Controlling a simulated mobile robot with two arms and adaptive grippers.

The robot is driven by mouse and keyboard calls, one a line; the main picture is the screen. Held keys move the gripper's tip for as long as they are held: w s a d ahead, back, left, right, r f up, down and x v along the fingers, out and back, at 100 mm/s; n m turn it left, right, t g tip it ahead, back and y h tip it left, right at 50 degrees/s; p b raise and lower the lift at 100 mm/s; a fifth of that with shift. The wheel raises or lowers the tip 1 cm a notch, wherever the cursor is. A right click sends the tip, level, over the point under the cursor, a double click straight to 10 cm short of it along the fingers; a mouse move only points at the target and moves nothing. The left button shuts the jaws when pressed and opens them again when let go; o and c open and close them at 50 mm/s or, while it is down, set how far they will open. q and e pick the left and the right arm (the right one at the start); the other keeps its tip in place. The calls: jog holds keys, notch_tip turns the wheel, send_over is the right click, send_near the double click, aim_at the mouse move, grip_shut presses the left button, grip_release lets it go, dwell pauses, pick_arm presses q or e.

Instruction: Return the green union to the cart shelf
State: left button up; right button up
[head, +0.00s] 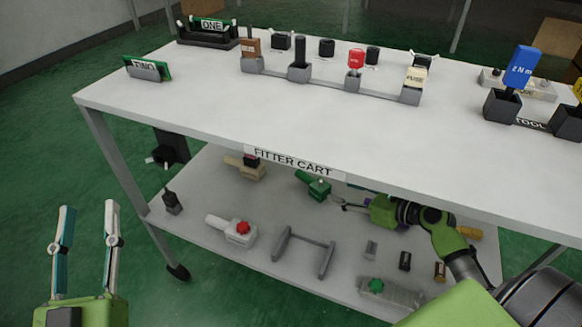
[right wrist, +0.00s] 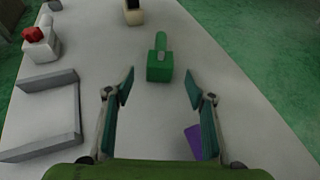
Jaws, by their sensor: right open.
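The green union (head: 317,188), a green block with a round stub and a grey fitting, rests on the lower cart shelf (head: 275,210). It also shows in the right wrist view (right wrist: 159,70), beyond the fingertips and roughly centred between them. My right gripper (head: 340,204) reaches in under the table top from the right, open and empty, close to the union but apart from it. In the right wrist view its two fingers (right wrist: 160,88) are spread wide. My left gripper (head: 88,207) is open and empty, off the cart at the front left.
The table top (head: 230,110) overhangs the shelf. Near the union are a beige fitting (head: 246,168), a white fitting with a red knob (head: 233,230) and a grey bracket (head: 304,252). A purple piece (right wrist: 195,140) lies beside the right finger. Bare shelf surrounds the union.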

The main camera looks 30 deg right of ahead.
jog(key=a+n, duration=0.5)
jog(key=n, duration=0.1)
jog(key=a+n+t+h, duration=0.1)
jog(key=a+n, duration=0.2)
jog(key=n, duration=0.1)
jog(key=shift+w+a+r, duration=0.25)
jog(key=shift+a+r, duration=0.1)
jog(key=s+a+r+n+t+y, duration=0.1)
jog(key=s+a+r+n+t, duration=0.2)
jog(key=a+r+n, duration=0.6)
jog(key=s+a+r+n+t+y, duration=0.1)
jog(key=s+a+r+n+t, duration=0.3)
jog(key=a+r+n, duration=0.6)
notch_tip(320, 180, up, 6)
jog(key=n, duration=0.6)
jog(key=shift+a+t+y, duration=0.15)
jog(key=shift+t+y, duration=0.15)
jog(key=shift+t, duration=0.1)
jog(key=shift+s, duration=0.1)
